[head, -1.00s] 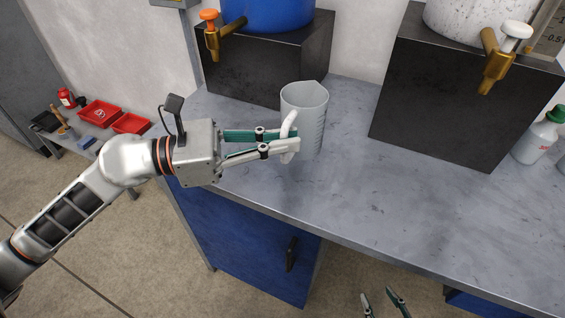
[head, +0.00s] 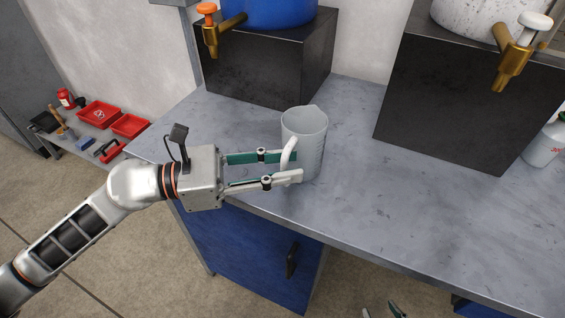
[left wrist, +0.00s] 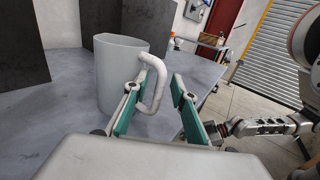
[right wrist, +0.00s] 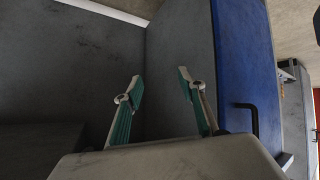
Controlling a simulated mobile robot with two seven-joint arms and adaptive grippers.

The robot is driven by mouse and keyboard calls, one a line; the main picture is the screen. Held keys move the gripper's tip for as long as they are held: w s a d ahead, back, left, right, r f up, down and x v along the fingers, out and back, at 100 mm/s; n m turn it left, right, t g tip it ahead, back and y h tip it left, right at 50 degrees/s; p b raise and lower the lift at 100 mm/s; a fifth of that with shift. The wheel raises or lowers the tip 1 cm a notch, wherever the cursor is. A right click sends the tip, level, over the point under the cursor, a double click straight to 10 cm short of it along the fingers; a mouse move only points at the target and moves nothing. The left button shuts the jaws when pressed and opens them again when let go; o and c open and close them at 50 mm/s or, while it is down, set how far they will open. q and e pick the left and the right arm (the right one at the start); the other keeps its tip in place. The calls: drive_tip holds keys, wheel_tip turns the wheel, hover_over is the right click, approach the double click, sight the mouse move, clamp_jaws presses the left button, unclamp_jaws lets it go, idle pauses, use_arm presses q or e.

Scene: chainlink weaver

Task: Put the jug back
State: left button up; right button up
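A grey measuring jug (head: 312,145) with a white handle stands upright on the bench top (head: 420,215), in front of the left black block. Its handle points toward my left gripper. My left gripper (head: 295,165) is open, its fingers on either side of the handle. In the left wrist view the jug (left wrist: 117,75) is close by, with its handle (left wrist: 158,88) between the fingers (left wrist: 152,97) and a gap to the right finger. My right gripper (right wrist: 160,85) is open and empty. Only its fingertips show at the bottom of the head view.
A blue container (head: 265,10) with an orange-topped tap (head: 211,30) stands on the left black block (head: 265,65). A white speckled container (head: 480,18) with a brass tap (head: 515,60) stands on the right block (head: 440,100). A white bottle (head: 545,145) is far right. The bench middle is clear.

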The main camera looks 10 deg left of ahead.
use_arm(q)
drive_tip(key=shift+r, duration=0.15)
use_arm(e)
drive_tip(key=shift+w+r, duration=0.1)
drive_tip(key=shift+r, duration=0.05)
use_arm(q)
drive_tip(key=v, duration=0.1)
drive_tip(key=b+v, duration=0.1)
drive_tip(key=v, duration=0.2)
drive_tip(key=shift+s+a+f, duration=0.1)
drive_tip(key=shift+a+f, duration=0.25)
drive_tip(key=b+v, duration=0.2)
drive_tip(key=v, duration=0.5)
drive_tip(key=shift+r, duration=0.45)
use_arm(e)
drive_tip(key=shift+w+a, duration=0.3)
drive_tip(key=shift+a, duration=0.2)
use_arm(q)
drive_tip(key=shift+a, duration=0.1)
use_arm(e)
drive_tip(key=shift+d, duration=0.1)
use_arm(q)
drive_tip(key=shift+s, duration=0.1)
use_arm(e)
drive_tip(key=shift+f, duration=0.2)
